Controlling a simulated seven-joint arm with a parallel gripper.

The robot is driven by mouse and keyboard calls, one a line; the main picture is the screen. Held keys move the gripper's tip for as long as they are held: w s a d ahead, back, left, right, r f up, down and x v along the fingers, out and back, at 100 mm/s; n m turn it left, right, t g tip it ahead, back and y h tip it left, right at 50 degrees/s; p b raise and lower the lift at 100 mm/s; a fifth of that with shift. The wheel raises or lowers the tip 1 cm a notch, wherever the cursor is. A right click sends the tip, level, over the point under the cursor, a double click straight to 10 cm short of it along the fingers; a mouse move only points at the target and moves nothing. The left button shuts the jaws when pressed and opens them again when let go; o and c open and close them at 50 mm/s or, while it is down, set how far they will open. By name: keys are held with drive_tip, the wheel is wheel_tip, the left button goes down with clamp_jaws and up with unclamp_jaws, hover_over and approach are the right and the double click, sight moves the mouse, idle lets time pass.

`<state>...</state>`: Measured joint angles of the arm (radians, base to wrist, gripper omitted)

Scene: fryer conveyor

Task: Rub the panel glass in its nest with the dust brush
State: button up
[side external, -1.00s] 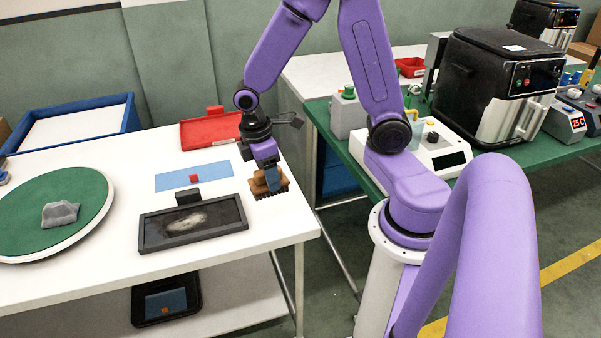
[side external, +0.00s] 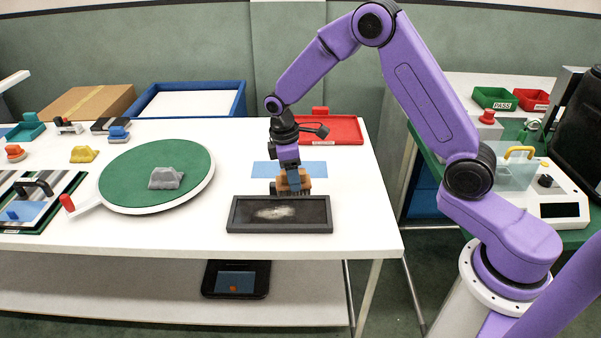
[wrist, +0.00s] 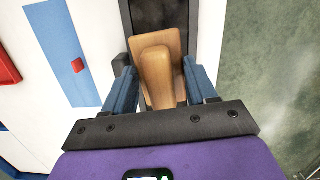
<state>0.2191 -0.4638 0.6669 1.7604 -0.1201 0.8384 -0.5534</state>
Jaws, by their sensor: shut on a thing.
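The panel glass (side external: 272,213) is a dark pane with a pale dusty smear across its middle. It lies in its nest (side external: 234,226), a dark rectangular frame near the table's front edge. The dust brush (side external: 291,183) has a tan wooden body. My gripper (side external: 292,176) points down and is shut on it at the nest's back edge. In the wrist view, the brush (wrist: 158,75) sits between the blue fingers of my gripper (wrist: 162,88), with part of the nest (wrist: 194,15) beyond it. I cannot tell whether the bristles touch the glass.
A blue strip (side external: 262,169) lies behind the nest, and a red tray (side external: 340,130) is farther back. A green turntable (side external: 130,175) with a grey lump (side external: 165,178) stands to the left. A blue-rimmed tray (side external: 190,84) is at the back. White tabletop is clear right of the nest.

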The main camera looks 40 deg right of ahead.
drive_tip(key=shift+f, duration=3.95)
drive_tip(key=shift+w+a, duration=0.6)
drive_tip(key=shift+c, duration=0.4)
drive_tip(key=shift+w+a, duration=3.35)
drive_tip(key=shift+s+d, duration=3.9)
drive_tip(key=shift+s, duration=0.05)
drive_tip(key=shift+r, duration=4.15)
